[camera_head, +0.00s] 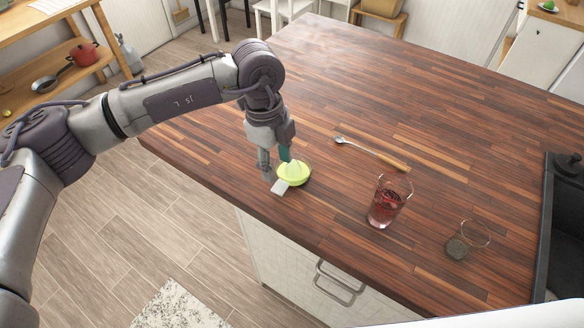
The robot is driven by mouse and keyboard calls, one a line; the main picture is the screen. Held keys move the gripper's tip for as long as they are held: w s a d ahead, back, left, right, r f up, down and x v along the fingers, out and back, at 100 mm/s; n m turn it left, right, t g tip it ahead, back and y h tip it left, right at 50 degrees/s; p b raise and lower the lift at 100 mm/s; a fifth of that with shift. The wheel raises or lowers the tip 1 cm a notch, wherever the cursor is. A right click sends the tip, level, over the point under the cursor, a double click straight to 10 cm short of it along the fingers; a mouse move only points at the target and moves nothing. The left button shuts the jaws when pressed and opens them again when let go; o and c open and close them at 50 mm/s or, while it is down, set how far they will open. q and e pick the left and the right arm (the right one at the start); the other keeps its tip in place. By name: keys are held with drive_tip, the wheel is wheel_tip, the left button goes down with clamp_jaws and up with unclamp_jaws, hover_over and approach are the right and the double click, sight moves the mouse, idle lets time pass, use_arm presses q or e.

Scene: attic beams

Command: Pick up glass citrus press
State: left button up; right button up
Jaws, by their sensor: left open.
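A small lime-green round dish with a raised middle (294,173), which looks like the citrus press, sits on the wooden counter (330,80) near its left front edge. A pale flat piece (281,187) shows at its front left; I cannot tell whether it is part of it. My left gripper (275,168) points down at the dish, open, with its fingers at the dish's left and back side. Whether a finger touches it I cannot tell. The gripper hides part of the dish's far left side. My right gripper is not in view.
A glass of red drink (386,204) stands right of the dish. A spoon with a wooden handle (372,152) lies behind. A clear glass with a dark piece (458,248) is further right, near a black sink (556,215). The counter's back is clear.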

sight(280, 185)
use_arm(q)
drive_tip(key=f+p, duration=0.1)
drive_tip(key=f, duration=0.1)
drive_tip(key=f+p, duration=0.1)
drive_tip(key=f, duration=0.2)
drive_tip(key=shift+s+d+f, duration=0.1)
drive_tip(key=shift+s+f, duration=0.1)
drive_tip(key=shift+f, duration=0.3)
clamp_jaws()
